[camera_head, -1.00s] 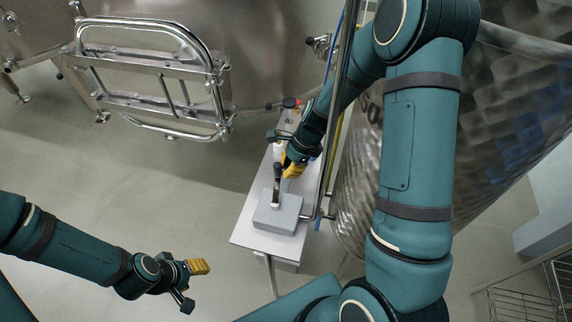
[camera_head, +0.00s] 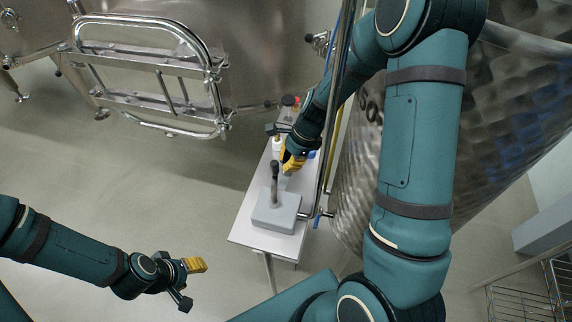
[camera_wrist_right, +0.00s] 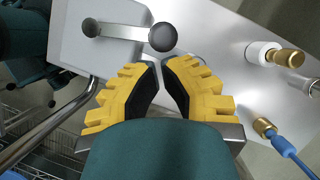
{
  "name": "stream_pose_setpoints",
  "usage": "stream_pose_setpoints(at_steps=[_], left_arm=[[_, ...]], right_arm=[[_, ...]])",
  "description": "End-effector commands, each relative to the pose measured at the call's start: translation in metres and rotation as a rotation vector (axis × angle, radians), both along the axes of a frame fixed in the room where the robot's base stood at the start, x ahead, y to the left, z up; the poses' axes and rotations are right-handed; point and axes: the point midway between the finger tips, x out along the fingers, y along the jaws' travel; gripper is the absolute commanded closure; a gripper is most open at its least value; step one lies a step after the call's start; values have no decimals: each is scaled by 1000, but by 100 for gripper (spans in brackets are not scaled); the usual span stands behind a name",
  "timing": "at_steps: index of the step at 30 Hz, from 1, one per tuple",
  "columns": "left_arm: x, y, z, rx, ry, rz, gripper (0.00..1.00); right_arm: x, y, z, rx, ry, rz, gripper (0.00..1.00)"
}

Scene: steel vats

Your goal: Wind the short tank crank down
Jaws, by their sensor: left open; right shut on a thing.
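The short tank crank is a silver arm (camera_wrist_right: 122,31) with a dark upright handle (camera_head: 275,171), on a grey box (camera_head: 277,213). In the right wrist view the handle's round dark end (camera_wrist_right: 163,37) lies just beyond my fingertips. My right gripper (camera_head: 288,162), also in the wrist view (camera_wrist_right: 161,66), has its yellow fingers drawn nearly together, with a narrow gap. I see nothing between the tips, and in the head view they stand slightly apart from the handle, behind and right of it. My left gripper (camera_head: 190,280) is open and empty, away from the crank.
The box sits on a narrow white table (camera_head: 250,236). Behind it are a white fitting (camera_wrist_right: 262,53) with a brass end and a blue hose (camera_wrist_right: 290,150). Vertical pipes (camera_head: 335,110) and a large steel vat (camera_head: 510,110) stand right.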

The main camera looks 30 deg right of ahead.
Motion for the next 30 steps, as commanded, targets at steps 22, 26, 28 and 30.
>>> stream_pose_setpoints(at_steps=[22, 26, 28, 30], left_arm=[[0, 0, 0, 0, 0, 0, 51], [0, 0, 0, 0, 0, 0, 51], [0, 0, 0, 0, 0, 0, 51], [0, 0, 0, 0, 0, 0, 51]], right_arm=[[-8, -37, 95, 0, -1, -2, 100], [-8, -37, 95, 0, -1, -1, 100], [-8, -37, 95, 0, -1, -2, 100], [-8, -37, 95, 0, -1, -2, 100]])
